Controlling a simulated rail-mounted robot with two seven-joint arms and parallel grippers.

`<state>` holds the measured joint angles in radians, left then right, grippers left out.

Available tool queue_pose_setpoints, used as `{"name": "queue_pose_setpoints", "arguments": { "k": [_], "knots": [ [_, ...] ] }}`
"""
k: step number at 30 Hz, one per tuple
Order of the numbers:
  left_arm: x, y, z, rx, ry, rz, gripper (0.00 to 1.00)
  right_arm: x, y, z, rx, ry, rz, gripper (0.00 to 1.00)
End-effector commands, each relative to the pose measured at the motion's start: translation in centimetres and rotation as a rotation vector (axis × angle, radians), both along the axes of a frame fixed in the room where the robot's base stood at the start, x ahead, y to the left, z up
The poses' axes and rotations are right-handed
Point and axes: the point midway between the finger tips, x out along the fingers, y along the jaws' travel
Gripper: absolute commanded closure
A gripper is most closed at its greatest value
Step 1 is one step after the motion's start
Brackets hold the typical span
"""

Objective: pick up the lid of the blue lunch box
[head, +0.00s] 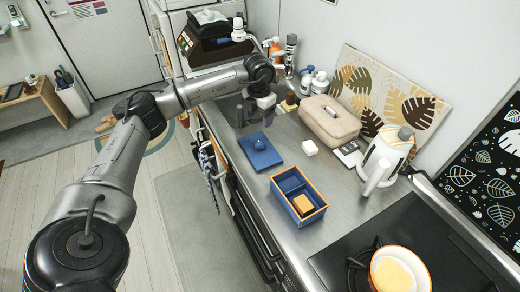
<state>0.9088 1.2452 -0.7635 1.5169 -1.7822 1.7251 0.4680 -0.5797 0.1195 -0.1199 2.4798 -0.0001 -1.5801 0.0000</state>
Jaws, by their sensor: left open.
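The blue lid (262,157) lies flat on the steel counter, with a small round knob on top. The open blue lunch box (312,213) stands in front of it to the right. It has an orange rim, a divider and a tan block in one compartment. My left gripper (254,117) is open and empty, pointing down behind the lid and apart from it. My right gripper is out of view.
A beige case (329,119), a white kettle (388,155) and several bottles stand along the wall side. A stove with a pan (399,270) is at the front right. The counter's left edge runs close to the lid.

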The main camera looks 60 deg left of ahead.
Motion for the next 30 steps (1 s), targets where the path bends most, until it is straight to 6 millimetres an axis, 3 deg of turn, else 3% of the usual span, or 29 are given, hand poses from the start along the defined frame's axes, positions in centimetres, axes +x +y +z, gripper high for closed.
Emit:
{"name": "queue_pose_setpoints", "arguments": {
  "k": [13, 23, 30],
  "knots": [
    [-0.1, 0.0, -6.7, -0.001, 0.008, 0.027, 0.32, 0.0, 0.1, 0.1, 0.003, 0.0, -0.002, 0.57],
    [0.0, 0.0, -8.7, -0.001, 0.004, 0.025, 0.32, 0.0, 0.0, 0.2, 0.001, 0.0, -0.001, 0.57],
    [0.2, 0.1, -11.6, -0.003, 0.005, 0.026, 0.32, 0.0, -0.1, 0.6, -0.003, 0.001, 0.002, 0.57]
  ]
}}
